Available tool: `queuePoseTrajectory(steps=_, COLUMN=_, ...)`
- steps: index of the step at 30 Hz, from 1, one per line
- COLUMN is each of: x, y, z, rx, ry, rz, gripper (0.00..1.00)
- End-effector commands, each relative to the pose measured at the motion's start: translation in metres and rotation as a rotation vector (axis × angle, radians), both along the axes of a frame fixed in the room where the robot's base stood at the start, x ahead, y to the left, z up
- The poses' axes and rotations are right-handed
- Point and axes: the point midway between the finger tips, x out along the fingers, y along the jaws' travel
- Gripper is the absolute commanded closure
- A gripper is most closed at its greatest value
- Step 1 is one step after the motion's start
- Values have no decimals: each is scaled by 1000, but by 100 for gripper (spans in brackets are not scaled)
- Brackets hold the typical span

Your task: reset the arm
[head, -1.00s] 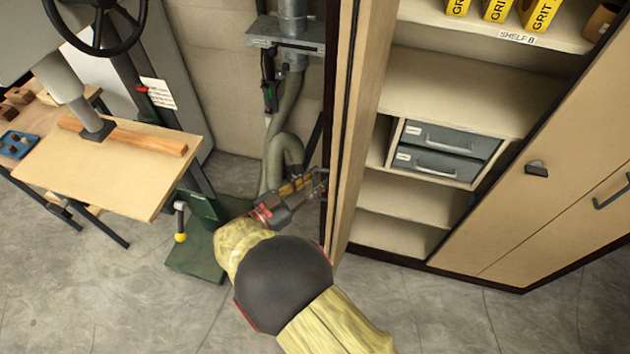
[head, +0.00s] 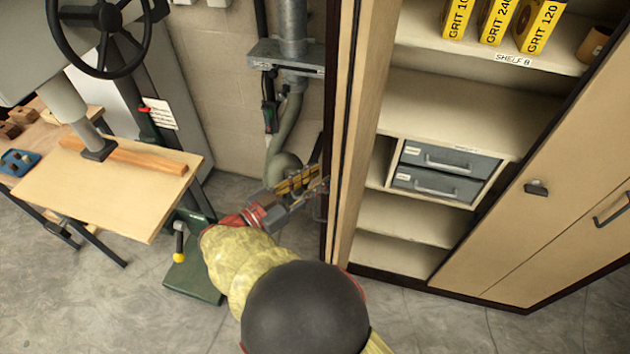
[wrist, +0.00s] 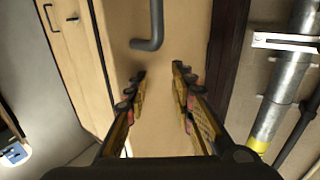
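My gripper (head: 318,184) is at the end of my yellow-sleeved arm, close to the outer edge of the open cabinet door (head: 345,150). In the wrist view my gripper (wrist: 158,85) has its two fingers spread apart with nothing between them. The tan face of the door (wrist: 165,125) shows behind the fingers. A dark bar handle (wrist: 155,28) stands on that face, just beyond the fingertips and apart from them.
The open cabinet holds yellow grit boxes (head: 497,20) and two grey drawers (head: 445,172). A drill press with a wood table (head: 105,190) and green base (head: 195,270) stands left. A metal duct (head: 292,30) runs along the wall behind my gripper. Floor in front is clear.

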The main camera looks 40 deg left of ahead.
Motion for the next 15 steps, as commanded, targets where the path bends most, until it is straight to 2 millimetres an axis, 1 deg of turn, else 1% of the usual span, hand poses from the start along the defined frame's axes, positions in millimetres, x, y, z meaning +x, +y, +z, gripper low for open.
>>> queuePoseTrajectory(steps=12, x=0, y=0, z=0, rx=11, ry=-2, rz=0, gripper=75)
queuePoseTrajectory(steps=14, x=1, y=4, z=-5, rx=31, ry=13, rz=14, gripper=75)
queuePoseTrajectory(steps=15, x=1, y=9, z=-11, rx=49, ry=32, rz=32, gripper=75)
